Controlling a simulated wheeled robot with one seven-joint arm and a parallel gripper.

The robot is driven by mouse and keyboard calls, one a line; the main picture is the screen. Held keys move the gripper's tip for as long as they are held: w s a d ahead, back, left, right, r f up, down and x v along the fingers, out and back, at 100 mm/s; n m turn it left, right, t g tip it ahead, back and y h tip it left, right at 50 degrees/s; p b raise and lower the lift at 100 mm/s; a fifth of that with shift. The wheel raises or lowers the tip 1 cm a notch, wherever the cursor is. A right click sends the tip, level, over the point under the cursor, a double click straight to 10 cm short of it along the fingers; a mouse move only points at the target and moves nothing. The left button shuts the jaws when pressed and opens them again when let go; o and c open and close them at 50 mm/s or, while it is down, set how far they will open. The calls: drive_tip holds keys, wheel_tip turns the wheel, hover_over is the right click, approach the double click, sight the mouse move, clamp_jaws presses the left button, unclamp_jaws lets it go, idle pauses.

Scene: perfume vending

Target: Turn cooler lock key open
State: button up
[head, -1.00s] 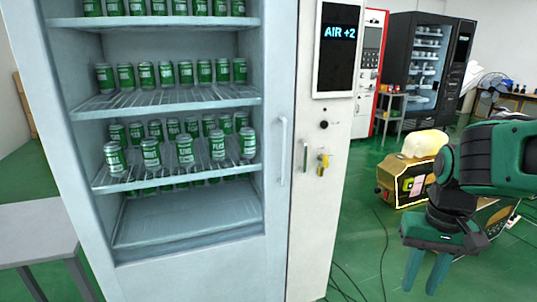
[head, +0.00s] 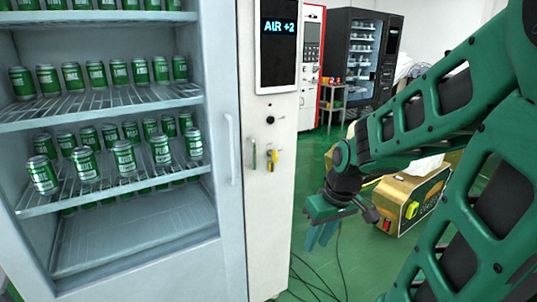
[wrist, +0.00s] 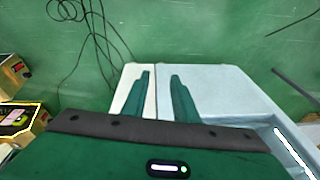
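The cooler (head: 228,60) is a pale grey-blue cabinet with a white panel (head: 268,215) on its right side. A yellow key (head: 272,160) sits on this panel, below a black round knob (head: 270,120). A small greenish handle-like piece (head: 253,154) is just left of the key. My gripper (head: 319,243) hangs to the right of the panel, lower than the key and apart from it. In the wrist view my gripper (wrist: 160,76) has its two fingers spread with nothing between them. Part of the cooler (wrist: 215,88) shows beyond them; the key cannot be made out there.
Shelves (head: 100,103) of green cans fill the cooler, and a vertical door handle (head: 230,148) stands left of the key. A gold machine (head: 410,195) sits on the green floor behind my arm. Black cables (head: 318,285) lie near the cooler's base. A black vending machine (head: 362,60) stands behind.

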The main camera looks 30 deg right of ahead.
drive_tip(key=w+a+f+n+t+y, duration=0.2)
drive_tip(key=w+a+n+t+y, duration=0.15)
drive_tip(key=w, duration=0.85)
drive_tip(key=m+t+h, duration=0.2)
drive_tip(key=t+h, duration=0.2)
drive_tip(key=t, duration=0.8)
approach(275, 151)
drive_tip(key=w, duration=1)
drive_tip(key=shift+w+f, duration=0.1)
drive_tip(key=shift+f, duration=0.1)
drive_tip(key=shift+c, duration=0.4)
clamp_jaws()
drive_tip(key=shift+d, duration=0.2)
drive_tip(key=shift+a+m, duration=0.15)
drive_tip(key=shift+m, duration=0.1)
